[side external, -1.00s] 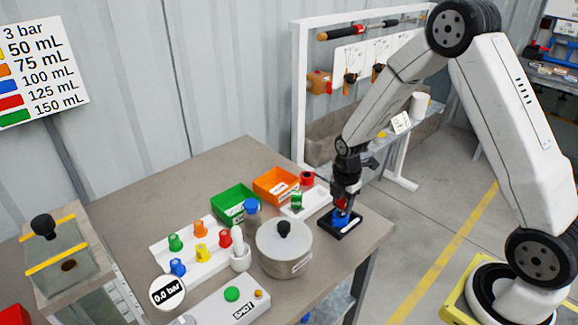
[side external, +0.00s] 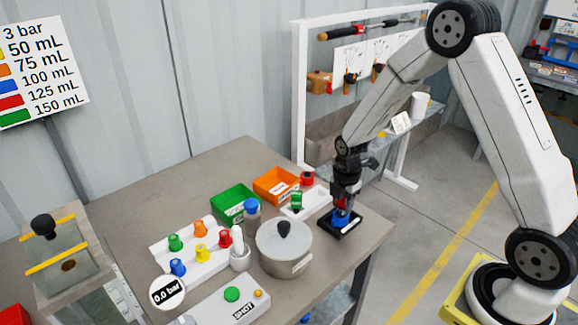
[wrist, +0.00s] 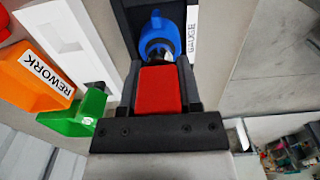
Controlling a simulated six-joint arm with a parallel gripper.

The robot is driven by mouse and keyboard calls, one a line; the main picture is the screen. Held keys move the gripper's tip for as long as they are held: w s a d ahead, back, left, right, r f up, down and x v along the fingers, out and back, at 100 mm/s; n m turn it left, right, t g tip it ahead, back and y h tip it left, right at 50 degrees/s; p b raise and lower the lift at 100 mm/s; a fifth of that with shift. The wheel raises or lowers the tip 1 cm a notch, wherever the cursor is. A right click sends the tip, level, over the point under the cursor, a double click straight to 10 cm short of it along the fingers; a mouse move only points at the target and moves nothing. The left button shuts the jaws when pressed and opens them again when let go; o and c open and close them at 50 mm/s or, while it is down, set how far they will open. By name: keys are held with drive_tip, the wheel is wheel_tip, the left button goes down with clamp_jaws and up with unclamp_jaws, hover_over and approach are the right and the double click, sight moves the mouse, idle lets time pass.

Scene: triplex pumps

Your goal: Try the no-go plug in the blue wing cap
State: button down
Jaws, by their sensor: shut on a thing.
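My gripper (wrist: 158,95) is shut on the red no-go plug (wrist: 160,90), with a finger on each side of its red handle. In the side view, my gripper (side external: 344,198) points down over the blue wing cap (side external: 341,217). The cap sits in the black gauge fixture (side external: 326,227) near the table's right edge. In the wrist view, the cap (wrist: 157,22) shows just beyond the plug, with a dark, metallic part of the plug at its opening. The handle hides how far the tip is in, if at all. A green-handled plug (wrist: 88,115) stands beside my gripper.
A white stand (side external: 297,209) holds the green-handled plug left of the fixture. An orange rework bin (side external: 272,184), green bin (side external: 232,203) and lidded pot (side external: 285,250) stand further left. The table's right edge is close to the fixture.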

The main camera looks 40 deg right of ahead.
drive_tip(key=shift+f, duration=0.25)
idle(0.5)
idle(0.3)
drive_tip(key=shift+c, duration=1)
unclamp_jaws()
drive_tip(key=shift+r, duration=3.9)
